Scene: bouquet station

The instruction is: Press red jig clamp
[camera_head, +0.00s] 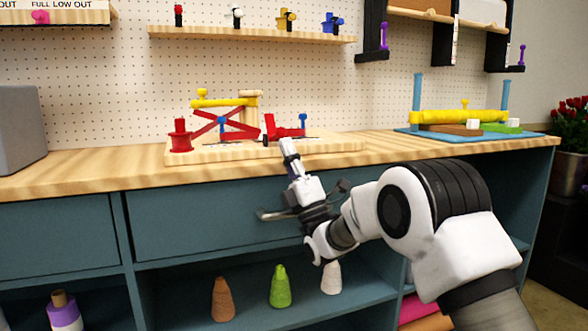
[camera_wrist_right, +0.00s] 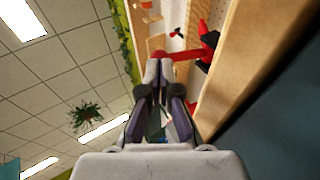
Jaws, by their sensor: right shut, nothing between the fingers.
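The red jig clamp (camera_head: 284,128) sits at the front right of a wooden jig board (camera_head: 330,145) on the bench. It also shows in the right wrist view (camera_wrist_right: 208,42), just beyond the fingertips. My right gripper (camera_head: 288,146) is shut and empty, its tips at the bench's front edge just below the clamp in the head view. In the right wrist view the shut fingers (camera_wrist_right: 158,66) point toward the red part; I cannot tell whether they touch it. My left gripper is not in view.
The jig also carries a red spool-like piece (camera_head: 180,137), red crossed bars (camera_head: 222,126) and a yellow bar (camera_head: 224,102). A blue tray (camera_head: 533,134) with a yellow roller (camera_head: 458,117) stands at the right.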

